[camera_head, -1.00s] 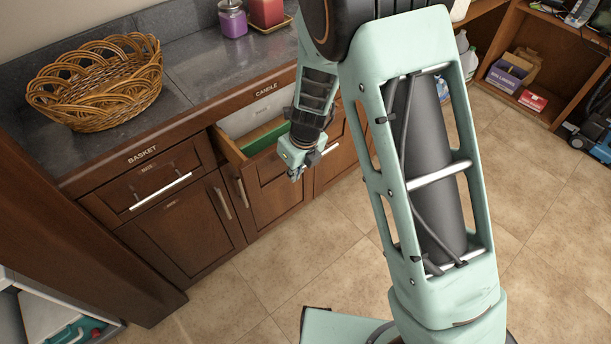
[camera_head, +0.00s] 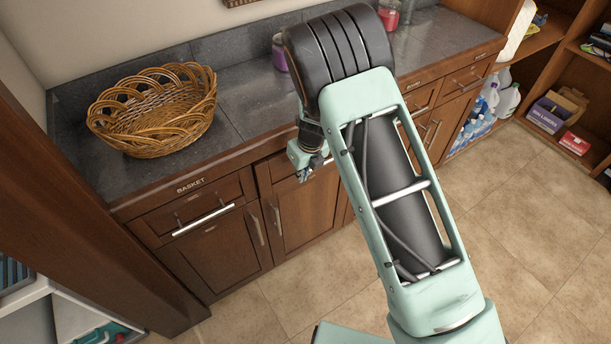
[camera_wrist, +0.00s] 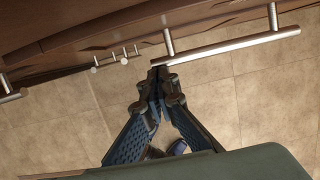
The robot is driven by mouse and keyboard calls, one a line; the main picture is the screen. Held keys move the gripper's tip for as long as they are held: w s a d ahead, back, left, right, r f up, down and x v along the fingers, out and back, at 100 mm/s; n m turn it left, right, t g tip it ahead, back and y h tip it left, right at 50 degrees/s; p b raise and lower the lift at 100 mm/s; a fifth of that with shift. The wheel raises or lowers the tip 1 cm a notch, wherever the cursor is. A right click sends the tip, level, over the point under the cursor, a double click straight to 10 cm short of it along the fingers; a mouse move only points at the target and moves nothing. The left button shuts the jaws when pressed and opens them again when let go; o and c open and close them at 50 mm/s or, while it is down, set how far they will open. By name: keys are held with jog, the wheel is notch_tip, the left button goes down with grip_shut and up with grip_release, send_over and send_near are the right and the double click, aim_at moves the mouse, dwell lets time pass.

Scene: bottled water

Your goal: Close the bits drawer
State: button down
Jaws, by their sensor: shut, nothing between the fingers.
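A dark wooden drawer front (camera_head: 271,172) in the middle of the cabinet is partly hidden by my arm and gripper. Its visible part looks about flush with the cabinet face, and no open drawer inside shows. I cannot read its label. My gripper (camera_head: 312,172) is in front of this drawer's right part, fingers pointing down. In the wrist view my gripper's fingertips (camera_wrist: 158,80) meet, with nothing between them. A metal bar handle (camera_wrist: 232,44) shows close beside the fingertips; I cannot tell whether they touch it.
A drawer with a bar handle (camera_head: 203,220) is shut at the left, below the wicker basket (camera_head: 152,112). Cabinet doors (camera_head: 217,256) below are shut. A purple jar (camera_head: 279,52) stands on the grey counter (camera_head: 245,98). The tiled floor (camera_head: 270,312) in front is clear.

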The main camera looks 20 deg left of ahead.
jog(key=shift+w+a, duration=0.45)
jog(key=shift+a, duration=0.1)
jog(key=shift+w, duration=0.1)
jog(key=shift+d+r, duration=0.1)
